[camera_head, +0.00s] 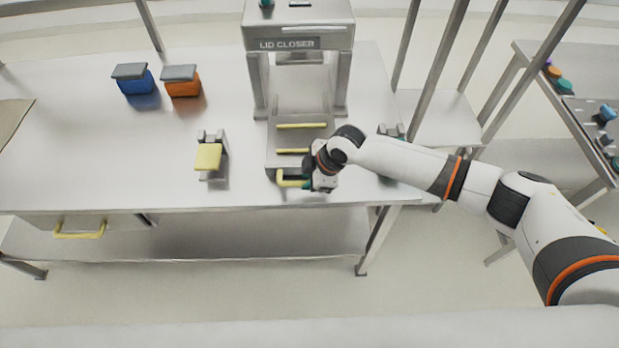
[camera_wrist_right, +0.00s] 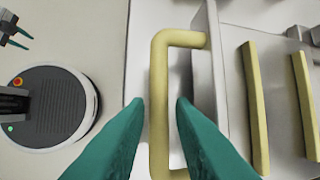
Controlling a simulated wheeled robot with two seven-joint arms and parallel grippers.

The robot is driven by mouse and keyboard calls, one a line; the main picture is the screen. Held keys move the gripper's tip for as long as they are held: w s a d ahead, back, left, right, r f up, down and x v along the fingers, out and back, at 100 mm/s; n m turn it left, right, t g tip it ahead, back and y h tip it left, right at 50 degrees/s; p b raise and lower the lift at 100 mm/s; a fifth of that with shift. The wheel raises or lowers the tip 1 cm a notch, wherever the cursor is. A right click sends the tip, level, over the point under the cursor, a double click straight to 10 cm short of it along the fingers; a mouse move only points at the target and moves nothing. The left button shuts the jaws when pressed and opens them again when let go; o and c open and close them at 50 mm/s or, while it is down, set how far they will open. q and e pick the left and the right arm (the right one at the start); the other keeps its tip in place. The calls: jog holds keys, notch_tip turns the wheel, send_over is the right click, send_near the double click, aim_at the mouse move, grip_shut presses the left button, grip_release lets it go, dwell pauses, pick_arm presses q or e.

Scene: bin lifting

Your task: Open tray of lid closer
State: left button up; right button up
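The lid closer (camera_head: 290,43) is a grey machine on the table, with a labelled head on two posts. Its tray (camera_head: 290,160) is at the machine's base and carries yellow bars. A yellow handle (camera_head: 283,179) is on the tray's front; it also shows in the right wrist view (camera_wrist_right: 160,85). My right gripper (camera_head: 308,183) is at the handle. In the right wrist view its teal fingers (camera_wrist_right: 160,101) are apart, one on each side of the handle, with gaps visible. My left gripper (camera_wrist_right: 21,38) shows small at that view's upper left, its fingers apart and empty.
A blue bin (camera_head: 136,85) and an orange bin (camera_head: 183,86), both with grey lids, stand at the table's back left. A small stand with a yellow pad (camera_head: 208,157) is left of the tray. A drawer with a yellow handle (camera_head: 80,230) is under the table (camera_head: 100,185).

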jog(key=shift+o, duration=1.1)
jog(key=shift+s, duration=0.1)
jog(key=b+v, duration=0.2)
jog(key=v, duration=1)
jog(key=shift+b, duration=0.3)
